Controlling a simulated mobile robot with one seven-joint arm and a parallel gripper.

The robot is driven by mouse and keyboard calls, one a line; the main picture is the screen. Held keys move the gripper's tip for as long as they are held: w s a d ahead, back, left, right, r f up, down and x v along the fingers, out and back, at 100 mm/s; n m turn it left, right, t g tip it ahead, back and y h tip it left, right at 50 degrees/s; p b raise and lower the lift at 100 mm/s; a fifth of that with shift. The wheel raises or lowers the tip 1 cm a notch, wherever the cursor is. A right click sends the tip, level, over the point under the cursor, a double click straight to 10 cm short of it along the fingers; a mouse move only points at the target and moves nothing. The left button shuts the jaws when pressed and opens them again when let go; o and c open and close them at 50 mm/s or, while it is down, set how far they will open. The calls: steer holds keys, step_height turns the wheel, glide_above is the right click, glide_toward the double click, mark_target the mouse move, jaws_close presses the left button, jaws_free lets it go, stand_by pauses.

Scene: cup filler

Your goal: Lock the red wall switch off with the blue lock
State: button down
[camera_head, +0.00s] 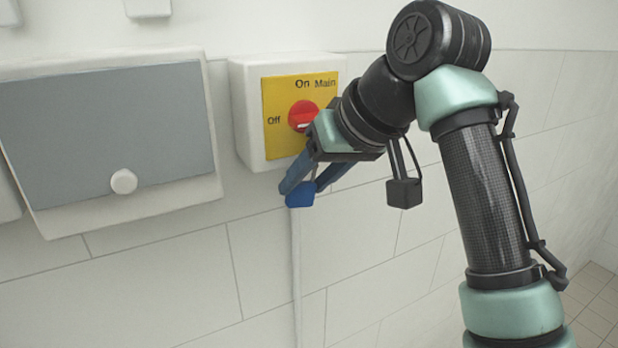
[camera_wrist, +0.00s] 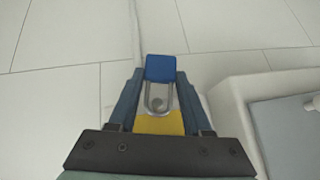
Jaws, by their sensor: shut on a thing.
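The red switch knob (camera_head: 302,115) sits on a yellow plate (camera_head: 283,140) on a white box fixed to the wall. "On Main" is printed at the plate's top and "Off" at its left. The knob has a pale mark; its exact setting is hard to tell. My gripper (camera_head: 307,192) is shut on the blue lock (camera_head: 300,195), just below the switch box. In the wrist view the lock body (camera_wrist: 160,68) is between the fingertips, its grey shackle (camera_wrist: 148,98) pointing back towards the palm. Whether the shackle touches the switch cannot be told.
A white wall box with a grey cover (camera_head: 100,125) and a round knob (camera_head: 123,181) stands left of the switch; it also shows at the right of the wrist view (camera_wrist: 295,135). A thin pale conduit (camera_head: 296,270) runs down below the switch. The tiled wall below is clear.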

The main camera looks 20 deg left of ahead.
steer(key=shift+c, duration=1.3)
jaws_free()
